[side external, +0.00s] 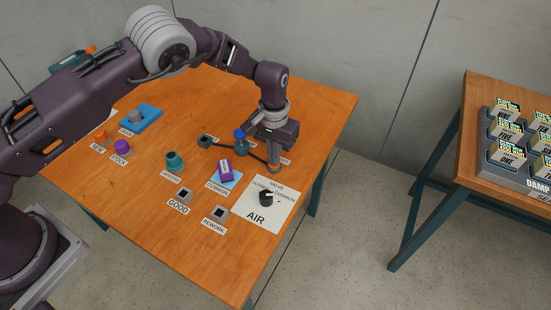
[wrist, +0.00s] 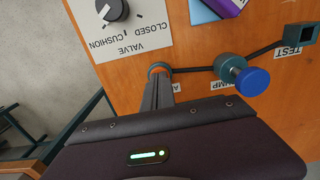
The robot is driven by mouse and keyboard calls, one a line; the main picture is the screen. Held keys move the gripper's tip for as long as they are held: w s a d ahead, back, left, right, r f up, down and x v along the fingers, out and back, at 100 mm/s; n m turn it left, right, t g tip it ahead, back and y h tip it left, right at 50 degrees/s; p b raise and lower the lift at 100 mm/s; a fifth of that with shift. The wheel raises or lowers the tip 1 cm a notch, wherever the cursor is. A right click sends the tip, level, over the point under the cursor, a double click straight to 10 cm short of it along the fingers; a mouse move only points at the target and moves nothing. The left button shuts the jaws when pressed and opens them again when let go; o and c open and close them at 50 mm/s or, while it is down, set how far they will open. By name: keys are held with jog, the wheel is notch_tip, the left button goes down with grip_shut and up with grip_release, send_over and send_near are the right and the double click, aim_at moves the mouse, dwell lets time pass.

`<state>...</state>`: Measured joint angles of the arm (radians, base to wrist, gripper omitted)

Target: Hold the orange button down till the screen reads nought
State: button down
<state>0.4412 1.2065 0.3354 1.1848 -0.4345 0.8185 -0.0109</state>
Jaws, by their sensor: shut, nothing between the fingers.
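My gripper (side external: 275,164) points straight down with its fingers shut and empty. In the wrist view my gripper (wrist: 158,80) has its fingertips over a small round teal-rimmed button (wrist: 153,67) with a sliver of orange showing. Its base also shows under the fingertips in the side view (side external: 275,170). The fingers hide most of it, so I cannot tell whether it is pressed. A dark box labelled TEST (wrist: 300,36) is wired nearby and also shows in the side view (side external: 205,141). I can read no number on any screen.
A blue knob (wrist: 248,80) by a partly hidden label stands close beside my fingers. The white AIR panel (side external: 252,212) carries a black valve dial (side external: 267,198). A purple block (side external: 225,168) sits on a blue CUSHION pad. An orange piece (side external: 100,134) stands at far left.

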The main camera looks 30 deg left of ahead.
dwell(0.4)
jog(key=shift+r, duration=1.85)
jog(key=shift+r, duration=0.2)
jog(key=s+a+r+t+h, duration=0.1)
jog(key=s+a+r, duration=0.25)
jog(key=r, duration=0.55)
jog(key=s+a+r+t, duration=0.15)
jog(key=s+r, duration=0.25)
jog(key=r, duration=0.5)
jog(key=s+a+r+h, duration=0.1)
jog(key=s+a+r, duration=0.3)
jog(key=r, duration=0.4)
jog(key=s+a+r+t+y, duration=0.1)
jog(key=s+a, duration=0.1)
jog(key=s, duration=0.9)
jog(key=s+a+r+t+y, duration=0.1)
jog(key=s+a+t, duration=0.1)
jog(key=s, duration=1)
jog(key=shift+a+r, duration=0.3)
jog(key=shift+a, duration=0.4)
